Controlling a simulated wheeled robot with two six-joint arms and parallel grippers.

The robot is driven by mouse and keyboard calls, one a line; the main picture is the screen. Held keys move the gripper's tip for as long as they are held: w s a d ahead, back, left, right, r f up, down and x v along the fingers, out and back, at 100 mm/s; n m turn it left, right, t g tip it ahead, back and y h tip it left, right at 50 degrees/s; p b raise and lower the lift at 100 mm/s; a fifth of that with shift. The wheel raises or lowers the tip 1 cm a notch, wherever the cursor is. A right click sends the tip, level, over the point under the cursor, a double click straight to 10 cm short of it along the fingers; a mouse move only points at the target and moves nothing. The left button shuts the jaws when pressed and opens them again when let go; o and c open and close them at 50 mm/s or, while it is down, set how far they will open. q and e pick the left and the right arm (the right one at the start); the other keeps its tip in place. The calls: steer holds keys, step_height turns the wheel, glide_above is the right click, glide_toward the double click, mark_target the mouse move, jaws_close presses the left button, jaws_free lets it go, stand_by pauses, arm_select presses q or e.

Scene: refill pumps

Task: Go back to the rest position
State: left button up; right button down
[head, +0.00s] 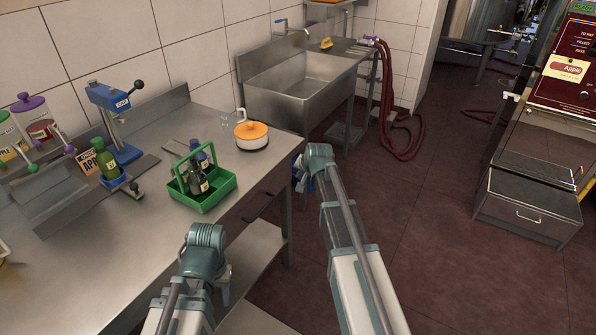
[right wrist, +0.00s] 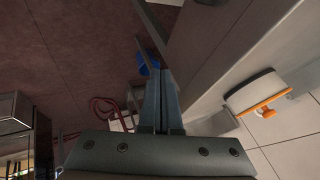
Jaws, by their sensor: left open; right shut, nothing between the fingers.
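My left gripper (head: 224,287) is at the front edge of the steel table, below its grey wrist. It is small and partly hidden in the head view, and it is open. My right arm reaches out past the right end of the table, over the floor. The right gripper (right wrist: 160,72) shows in the right wrist view with its fingers together and nothing between them. In the head view the right wrist mostly hides it.
The steel table (head: 115,250) bears a green bottle carrier (head: 207,203), a blue press (head: 108,97) with a green bottle, and an orange-lidded white pot (head: 252,136). A sink (head: 295,80) stands behind. A grey drawer unit (head: 525,205) is at right. Floor between is clear.

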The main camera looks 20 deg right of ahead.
steer(key=shift+s+r, duration=0.15)
steer(key=shift+r, duration=0.05)
steer(key=s+a+n+g+p, duration=0.3)
steer(key=s+a+n, duration=0.2)
steer(key=s+a, duration=0.75)
steer(key=s+a+n+g+p, duration=0.1)
steer(key=s+a+n+g, duration=0.1)
steer(key=s, duration=0.8)
steer(key=s+a+n+g+h+p, duration=0.1)
steer(key=s+a+n, duration=0.4)
steer(key=s, duration=0.5)
steer(key=shift+s+a+r+g+h, duration=0.2)
steer(key=shift+a+r+g+h, duration=0.15)
steer(key=shift+a+g, duration=0.5)
